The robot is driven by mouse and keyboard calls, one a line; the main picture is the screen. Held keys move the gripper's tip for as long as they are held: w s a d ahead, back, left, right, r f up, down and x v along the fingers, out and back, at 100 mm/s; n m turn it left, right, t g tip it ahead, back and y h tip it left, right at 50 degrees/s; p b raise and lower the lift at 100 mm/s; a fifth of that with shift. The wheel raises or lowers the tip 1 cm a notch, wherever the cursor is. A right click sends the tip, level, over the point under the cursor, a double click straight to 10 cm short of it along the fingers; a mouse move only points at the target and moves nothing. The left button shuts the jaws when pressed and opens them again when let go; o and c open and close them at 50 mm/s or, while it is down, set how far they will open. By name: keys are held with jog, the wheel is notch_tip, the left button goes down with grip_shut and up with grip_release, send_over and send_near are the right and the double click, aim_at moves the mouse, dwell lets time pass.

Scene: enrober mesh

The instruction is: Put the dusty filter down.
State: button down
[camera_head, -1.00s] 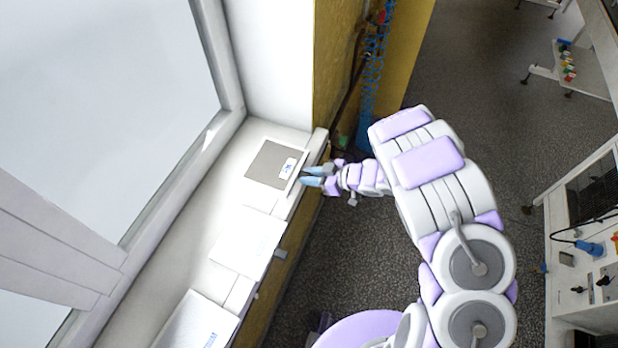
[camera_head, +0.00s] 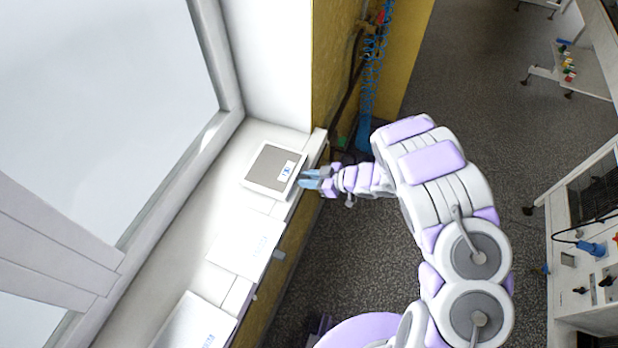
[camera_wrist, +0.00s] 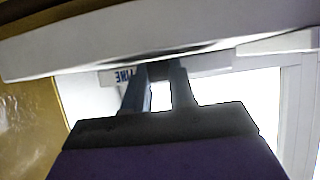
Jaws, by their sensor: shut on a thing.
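The dusty filter (camera_head: 268,161), a grey-brown square panel in a white frame with a small label, is over the far end of the white sill (camera_head: 201,205). My gripper (camera_head: 304,179) is shut on its right edge, on the aisle side. In the wrist view, a pale slab (camera_wrist: 100,40), apparently the filter's frame, crosses the top, and both fingers of my gripper (camera_wrist: 160,72) reach up to it. The fingertips are partly hidden there. I cannot tell whether the filter's underside touches the sill.
White flat panels lie nearer on the sill, one in the middle (camera_head: 246,246) and one at the front (camera_head: 193,323). A window stands left of the sill. A yellow wall panel and a blue coiled hose (camera_head: 374,75) are beyond my gripper. Dark floor lies to the right.

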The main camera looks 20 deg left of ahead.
jog(key=shift+f, duration=0.25)
jog(key=shift+a+f, duration=0.1)
jog(key=shift+f, duration=0.05)
jog(key=c, duration=0.9)
grip_release()
jog(key=p+v, duration=0.1)
jog(key=v, duration=0.5)
jog(key=r+v, duration=0.1)
jog(key=v, duration=0.5)
jog(key=shift+s+r+p, duration=0.1)
jog(key=shift+p, duration=0.25)
